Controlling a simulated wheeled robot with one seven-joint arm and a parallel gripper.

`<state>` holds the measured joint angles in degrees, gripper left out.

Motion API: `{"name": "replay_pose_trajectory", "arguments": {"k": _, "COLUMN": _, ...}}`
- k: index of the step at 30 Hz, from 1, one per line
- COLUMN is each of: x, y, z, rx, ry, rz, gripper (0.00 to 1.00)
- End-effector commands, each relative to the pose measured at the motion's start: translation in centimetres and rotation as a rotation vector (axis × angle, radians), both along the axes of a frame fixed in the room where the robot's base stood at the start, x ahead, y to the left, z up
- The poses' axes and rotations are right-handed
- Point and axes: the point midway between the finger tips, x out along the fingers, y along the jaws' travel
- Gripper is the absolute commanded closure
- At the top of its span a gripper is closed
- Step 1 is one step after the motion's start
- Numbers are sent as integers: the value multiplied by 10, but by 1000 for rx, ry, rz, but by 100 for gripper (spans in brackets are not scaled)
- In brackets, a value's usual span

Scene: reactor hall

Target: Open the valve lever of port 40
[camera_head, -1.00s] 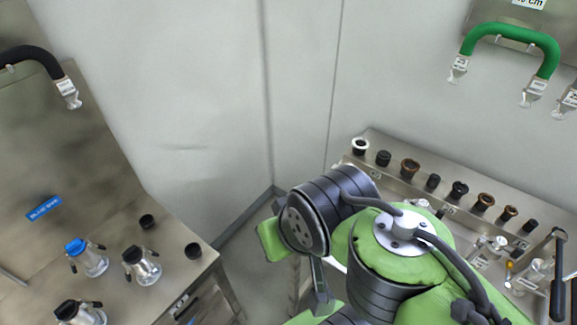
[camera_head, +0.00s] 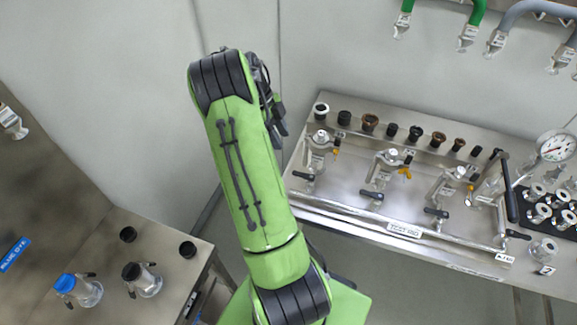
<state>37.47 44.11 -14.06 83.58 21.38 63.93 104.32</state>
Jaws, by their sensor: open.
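The test rig panel (camera_head: 345,198) is a steel bench at the right. On it stand several metal valve ports with black lever handles: a left one (camera_head: 303,175), a middle one (camera_head: 371,195), a right one (camera_head: 436,212) and one near the right end (camera_head: 517,235). Small orange parts sit beside the upper fittings. The port tags are too small to read, so I cannot tell which is port 40. My green arm rises left of the bench, apart from the levers. My gripper's fingers cannot be made out; the arm hides that end.
Dark and brown caps (camera_head: 370,122) line the bench's back edge. A pressure gauge (camera_head: 556,146) and a black rack (camera_head: 545,212) stand at the right. Green and grey hoses (camera_head: 530,8) hang above. Glass flasks (camera_head: 78,288) stand on the left bench. A floor gap separates the benches.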

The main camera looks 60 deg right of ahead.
Motion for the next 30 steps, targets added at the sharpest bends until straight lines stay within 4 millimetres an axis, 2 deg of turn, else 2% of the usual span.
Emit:
{"name": "replay_pose_trajectory", "arguments": {"k": 9, "x": -31, "y": -3, "z": -75, "rx": 7, "ry": 3, "rz": 2, "gripper": 55}}
{"name": "replay_pose_trajectory", "arguments": {"k": 15, "x": -46, "y": -6, "z": -113, "rx": 6, "ry": 2, "rz": 4, "gripper": 55}}
{"name": "replay_pose_trajectory", "arguments": {"k": 19, "x": -51, "y": -6, "z": -125, "rx": 5, "ry": 1, "rz": 5, "gripper": 55}}
{"name": "replay_pose_trajectory", "arguments": {"k": 27, "x": -51, "y": -7, "z": -128, "rx": 3, "ry": -2, "rz": 6, "gripper": 55}}
{"name": "replay_pose_trajectory", "arguments": {"k": 30, "x": -51, "y": -7, "z": -128, "rx": 3, "ry": -2, "rz": 6, "gripper": 71}}
